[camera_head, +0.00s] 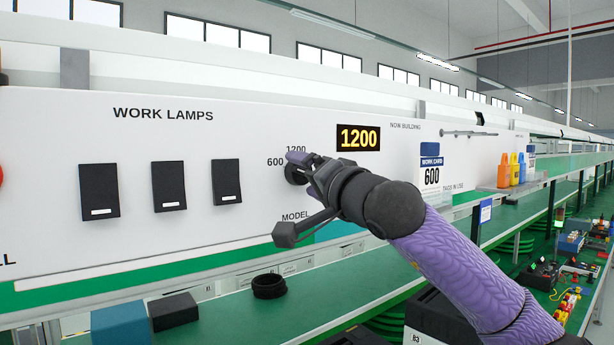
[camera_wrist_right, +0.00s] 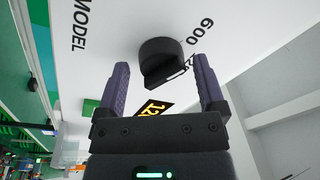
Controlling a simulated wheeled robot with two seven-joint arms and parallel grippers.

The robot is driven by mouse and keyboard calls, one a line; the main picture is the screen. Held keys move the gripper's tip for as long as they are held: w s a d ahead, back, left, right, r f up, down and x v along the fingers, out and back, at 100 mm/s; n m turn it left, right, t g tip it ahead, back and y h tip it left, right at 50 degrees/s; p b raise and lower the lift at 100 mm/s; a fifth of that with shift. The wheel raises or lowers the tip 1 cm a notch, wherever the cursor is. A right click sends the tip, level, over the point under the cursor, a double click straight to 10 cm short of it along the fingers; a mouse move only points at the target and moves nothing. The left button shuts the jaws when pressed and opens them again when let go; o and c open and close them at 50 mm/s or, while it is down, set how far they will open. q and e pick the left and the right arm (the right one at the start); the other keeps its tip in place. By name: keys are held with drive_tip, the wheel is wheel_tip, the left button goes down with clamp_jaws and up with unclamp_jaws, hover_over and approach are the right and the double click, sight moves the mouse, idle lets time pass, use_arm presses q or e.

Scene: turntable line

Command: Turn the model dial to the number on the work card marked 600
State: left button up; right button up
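The model dial (camera_wrist_right: 158,52) is a black round knob with a raised grip bar, on the white panel. In the head view the dial (camera_head: 292,174) is partly hidden by my right gripper (camera_head: 307,172). Labels 600 and 1200 are printed beside it. In the wrist view my right gripper (camera_wrist_right: 162,88) is open, its purple fingers apart on either side of the dial, with gaps visible. The grip bar's white-marked end is by the partly hidden 1200 label. The work card (camera_head: 431,172) reads 600. The lit display (camera_head: 358,138) reads 1200. My left gripper is not in view.
Several black work lamp switches (camera_head: 169,186) sit on the panel left of the dial. Below, the green bench holds a black ring (camera_head: 269,286), a dark block (camera_head: 174,311) and a blue block (camera_head: 121,324). Coloured bottles (camera_head: 513,169) stand on a shelf at the right.

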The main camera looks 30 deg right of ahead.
drive_tip(key=s+b, duration=0.1)
drive_tip(key=s, duration=0.2)
drive_tip(key=s+f+b, duration=0.1)
drive_tip(key=s+b, duration=0.1)
drive_tip(key=s, duration=0.1)
drive_tip(key=s+b, duration=0.2)
drive_tip(key=s, duration=0.1)
drive_tip(key=shift+s+d+f, duration=0.1)
drive_tip(key=shift+s+f, duration=0.05)
drive_tip(key=shift+s, duration=0.25)
